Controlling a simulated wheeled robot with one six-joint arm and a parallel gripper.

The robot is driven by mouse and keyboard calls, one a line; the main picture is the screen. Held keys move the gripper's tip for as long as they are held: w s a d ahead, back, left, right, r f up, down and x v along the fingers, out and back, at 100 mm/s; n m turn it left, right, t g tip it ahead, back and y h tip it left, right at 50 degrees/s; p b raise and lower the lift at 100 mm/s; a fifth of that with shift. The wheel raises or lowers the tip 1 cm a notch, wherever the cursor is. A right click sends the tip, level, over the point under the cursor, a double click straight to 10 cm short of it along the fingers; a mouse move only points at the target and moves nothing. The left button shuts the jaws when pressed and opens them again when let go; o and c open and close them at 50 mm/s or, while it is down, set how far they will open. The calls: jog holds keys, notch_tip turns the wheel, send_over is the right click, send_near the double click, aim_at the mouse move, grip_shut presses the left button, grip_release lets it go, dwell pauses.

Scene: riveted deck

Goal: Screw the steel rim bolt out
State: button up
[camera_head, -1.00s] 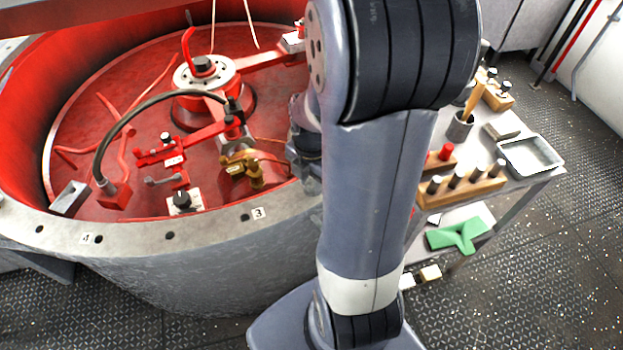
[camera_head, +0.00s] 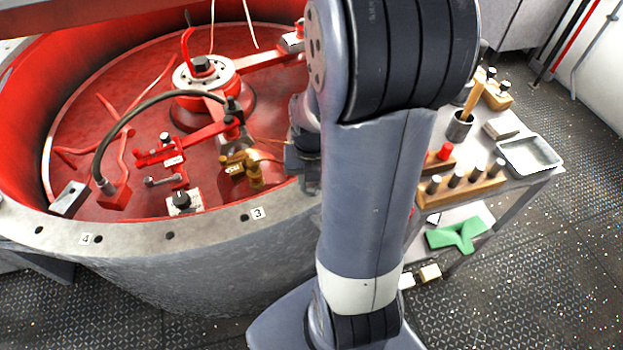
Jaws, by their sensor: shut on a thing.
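My gripper (camera_head: 310,180) shows only in part at the left edge of my arm, low over the right part of the drum's rim. It is shut at the rim, on what appears to be the steel rim bolt. The bolt itself and the fingertips are hidden behind my arm, so I cannot see the thread or how far it stands out. The grey metal rim (camera_head: 130,241) has dark round holes and number plates 3 (camera_head: 258,213) and 4 (camera_head: 86,239).
Inside the red drum are a central hub (camera_head: 203,72), a black hose (camera_head: 115,125) and brass fittings (camera_head: 244,167) near my gripper. At right, a cart carries a wooden peg block (camera_head: 460,188), an empty metal tray (camera_head: 530,154) and a green piece (camera_head: 458,235) below.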

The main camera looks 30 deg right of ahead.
aim_at(312, 184)
jog(key=shift+s+f+n, duration=0.1)
jog(key=shift+f+n, duration=0.05)
jog(key=shift+n, duration=0.15)
jog(key=o, duration=1)
jog(key=shift+c, duration=0.2)
notch_tip(312, 184, up, 11)
jog(key=shift+p, duration=0.45)
